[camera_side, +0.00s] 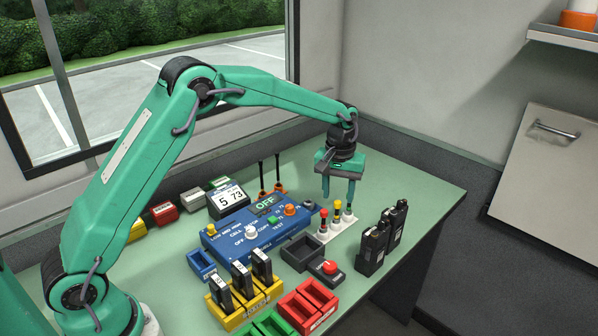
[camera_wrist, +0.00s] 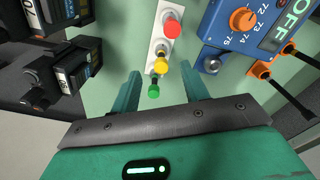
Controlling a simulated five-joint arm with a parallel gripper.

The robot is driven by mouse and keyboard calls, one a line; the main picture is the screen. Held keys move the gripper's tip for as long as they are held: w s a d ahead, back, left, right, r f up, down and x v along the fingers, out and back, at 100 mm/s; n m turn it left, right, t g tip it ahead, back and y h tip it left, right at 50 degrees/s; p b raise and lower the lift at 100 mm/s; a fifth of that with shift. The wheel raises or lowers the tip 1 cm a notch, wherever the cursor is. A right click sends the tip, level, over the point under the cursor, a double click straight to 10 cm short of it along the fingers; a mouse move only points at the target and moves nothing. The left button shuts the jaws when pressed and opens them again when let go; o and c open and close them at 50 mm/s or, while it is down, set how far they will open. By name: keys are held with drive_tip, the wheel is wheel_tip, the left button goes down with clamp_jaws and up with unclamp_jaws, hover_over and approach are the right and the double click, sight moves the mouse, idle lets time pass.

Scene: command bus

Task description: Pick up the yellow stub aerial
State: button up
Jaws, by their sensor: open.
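The yellow stub aerial (camera_side: 337,206) stands upright in a white strip holder (camera_side: 324,238), between a red stub aerial (camera_side: 323,214) and a green one. In the wrist view the yellow aerial (camera_wrist: 160,66) shows with the red one (camera_wrist: 171,28) above it and the green one (camera_wrist: 153,91) nearer my gripper. My gripper (camera_side: 338,200) points down over the holder's far end, open and empty. In the wrist view its fingertips (camera_wrist: 160,76) lie left and right of the line of aerials, apart from them. The green cap is hidden by a finger in the side view.
Black radios (camera_side: 375,245) stand right of the holder. A blue tester box (camera_side: 260,225) is at its left, with two black aerials on orange bases (camera_side: 279,187) behind. A grey tray (camera_side: 301,252) and a red button (camera_side: 330,267) are in front. Bare table lies at the right rear.

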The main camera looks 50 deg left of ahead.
sight(337, 207)
drive_tip(key=shift+w+a+f, duration=0.1)
drive_tip(key=shift+f, duration=1.65)
drive_tip(key=shift+w+a+f, duration=0.1)
drive_tip(key=shift+f, duration=1.65)
clamp_jaws()
